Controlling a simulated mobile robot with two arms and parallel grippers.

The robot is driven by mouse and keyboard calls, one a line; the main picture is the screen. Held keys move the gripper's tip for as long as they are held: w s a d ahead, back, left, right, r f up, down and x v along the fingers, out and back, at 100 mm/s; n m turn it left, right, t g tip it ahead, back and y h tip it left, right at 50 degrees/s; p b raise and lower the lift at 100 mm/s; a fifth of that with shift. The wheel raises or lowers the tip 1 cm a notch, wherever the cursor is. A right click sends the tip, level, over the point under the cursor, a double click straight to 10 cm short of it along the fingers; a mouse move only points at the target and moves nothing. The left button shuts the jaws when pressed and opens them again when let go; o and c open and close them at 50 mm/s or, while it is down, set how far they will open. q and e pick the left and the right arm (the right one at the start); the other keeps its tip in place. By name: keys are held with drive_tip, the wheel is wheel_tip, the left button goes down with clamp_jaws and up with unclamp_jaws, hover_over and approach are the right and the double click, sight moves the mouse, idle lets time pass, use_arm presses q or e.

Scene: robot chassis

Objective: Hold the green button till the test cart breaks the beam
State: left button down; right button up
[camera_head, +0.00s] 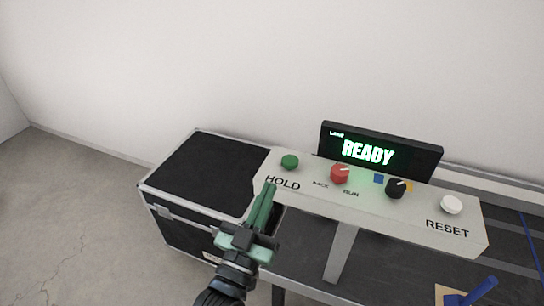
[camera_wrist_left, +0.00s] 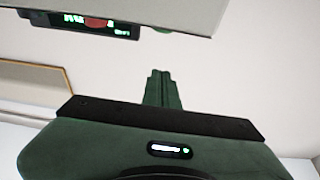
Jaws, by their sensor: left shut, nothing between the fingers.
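The green button (camera_head: 290,161) sits above the HOLD label at the left end of the pale control panel (camera_head: 345,200). A sliver of green, probably that button, shows at the panel's edge in the left wrist view (camera_wrist_left: 166,32). My left gripper (camera_head: 268,187) is shut and empty. In the head view its fingertips are just below the HOLD label, apart from the button; its fingers also show in the left wrist view (camera_wrist_left: 162,75). My right gripper is not in view. I cannot make out the test cart for certain.
A screen (camera_head: 380,151) behind the panel reads READY. The panel also bears a red knob (camera_head: 340,174), a black knob (camera_head: 396,189) and a white RESET button (camera_head: 451,205). A black case (camera_head: 205,172) stands left. A blue object (camera_head: 480,291) is at lower right.

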use_arm(q)
wheel_tip(320, 180, up, 4)
drive_tip(key=p, duration=0.4)
hover_over(284, 180)
drive_tip(key=shift+w, duration=0.2)
wheel_tip(284, 180, down, 3)
drive_tip(key=shift+s+f, duration=0.1)
drive_tip(key=shift+f, duration=0.05)
drive_tip(key=shift+s+a+f, duration=0.1)
drive_tip(key=shift+s+f, duration=0.05)
drive_tip(key=shift+f, duration=0.45)
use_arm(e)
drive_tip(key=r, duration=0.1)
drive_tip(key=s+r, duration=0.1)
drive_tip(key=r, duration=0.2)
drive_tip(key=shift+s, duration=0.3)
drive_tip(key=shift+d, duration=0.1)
